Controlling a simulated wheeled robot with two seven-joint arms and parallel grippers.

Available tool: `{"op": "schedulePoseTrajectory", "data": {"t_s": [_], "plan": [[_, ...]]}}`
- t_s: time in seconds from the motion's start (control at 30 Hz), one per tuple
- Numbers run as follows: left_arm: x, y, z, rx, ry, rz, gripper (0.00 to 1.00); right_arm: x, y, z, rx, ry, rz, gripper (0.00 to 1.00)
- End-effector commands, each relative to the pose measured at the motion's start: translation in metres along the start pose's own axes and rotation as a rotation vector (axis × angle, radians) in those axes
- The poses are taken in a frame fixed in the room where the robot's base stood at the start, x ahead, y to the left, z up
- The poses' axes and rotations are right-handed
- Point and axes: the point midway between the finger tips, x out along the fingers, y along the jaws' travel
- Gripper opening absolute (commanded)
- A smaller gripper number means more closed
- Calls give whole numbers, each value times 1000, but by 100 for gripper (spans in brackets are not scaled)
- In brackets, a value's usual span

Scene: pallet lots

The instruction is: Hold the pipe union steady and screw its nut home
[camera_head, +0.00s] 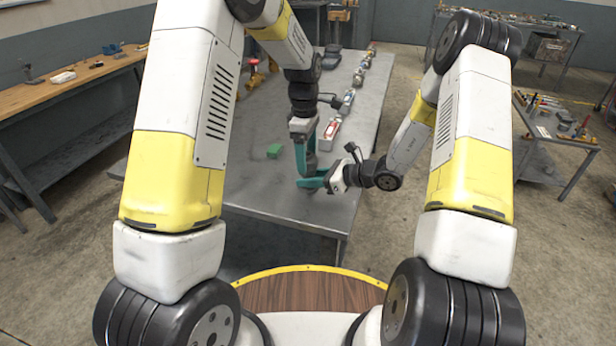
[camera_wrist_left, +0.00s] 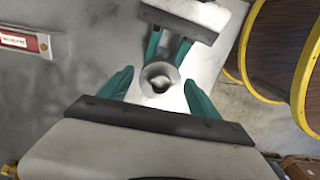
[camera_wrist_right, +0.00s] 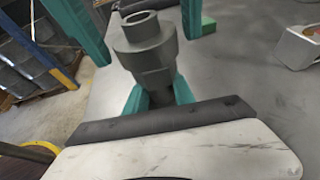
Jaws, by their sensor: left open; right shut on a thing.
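The pipe union is a grey stepped cylinder that stands upright in the right wrist view (camera_wrist_right: 150,62). In the left wrist view I look down into its round open top (camera_wrist_left: 160,77). My right gripper (camera_wrist_right: 160,98) is shut on its lower part, over the table. My left gripper (camera_wrist_left: 158,92) points down from above, open, with one finger on each side of the union's upper part; gaps show between fingers and union. Which ring is the nut, and how far it is threaded, I cannot tell. In the head view both grippers (camera_head: 311,176) largely hide the union.
A green block (camera_head: 274,151) lies on the grey metal table (camera_head: 270,190), left of the grippers. A box with a red label (camera_head: 329,134) stands behind them, with several more items in a row beyond. The table's front area is clear. Workbenches stand at both sides.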

Motion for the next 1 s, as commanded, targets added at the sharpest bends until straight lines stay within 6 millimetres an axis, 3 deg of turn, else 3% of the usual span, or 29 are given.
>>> {"op": "schedulePoseTrajectory", "data": {"t_s": [0.33,0.67,0.87,1.0], "plan": [[3,0,0,0,0,0,70,-1,2,-6,6,13,2,0],[3,0,0,0,0,1,6,-1,2,-6,6,13,2,0],[3,0,-1,124,-1,1,6,-1,2,-6,6,13,2,0],[3,0,-1,433,-2,1,6,-1,2,-6,6,13,2,0]]}}
